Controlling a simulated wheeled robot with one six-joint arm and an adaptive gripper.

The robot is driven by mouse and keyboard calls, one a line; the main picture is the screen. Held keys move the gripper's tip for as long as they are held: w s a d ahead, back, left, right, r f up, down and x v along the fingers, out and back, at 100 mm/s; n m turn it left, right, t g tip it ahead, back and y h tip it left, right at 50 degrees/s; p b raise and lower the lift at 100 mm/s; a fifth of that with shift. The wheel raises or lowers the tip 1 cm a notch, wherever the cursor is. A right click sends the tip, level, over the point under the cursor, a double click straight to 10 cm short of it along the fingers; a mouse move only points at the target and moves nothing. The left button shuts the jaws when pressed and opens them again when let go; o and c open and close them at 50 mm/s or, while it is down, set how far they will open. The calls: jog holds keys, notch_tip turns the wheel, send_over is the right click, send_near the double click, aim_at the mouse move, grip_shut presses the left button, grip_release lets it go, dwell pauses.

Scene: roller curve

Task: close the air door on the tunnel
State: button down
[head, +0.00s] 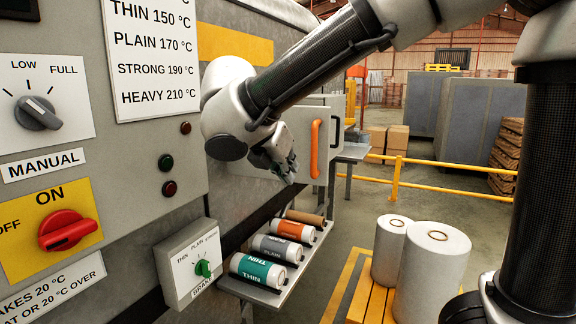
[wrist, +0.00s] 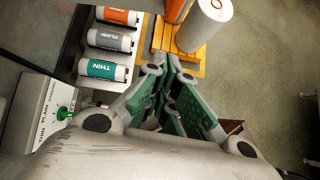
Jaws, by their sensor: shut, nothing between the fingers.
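A pale door panel (head: 298,135) with an upright orange handle (head: 315,148) stands at the end of the grey machine in the head view. It appears to be the air door, swung out from the machine; how far it stands open is hard to tell. My gripper (head: 289,174) hangs in front of and to the left of the handle, apart from it and pointing down. In the wrist view my gripper (wrist: 166,72) shows its green-padded fingers drawn together with nothing between them. The tunnel mouth is largely hidden behind my arm.
White rolls (head: 432,270) stand on a yellow pallet (head: 366,300) at right. A yellow rail (head: 440,165) crosses behind. Floor between shelf and pallet is clear.

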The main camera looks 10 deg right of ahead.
jog(key=w+d+f, duration=0.4)
jog(key=w+d, duration=0.1)
jog(key=w, duration=0.1)
jog(key=shift+d+f, duration=0.15)
jog(key=shift+d, duration=0.05)
jog(key=shift+w+d, duration=0.1)
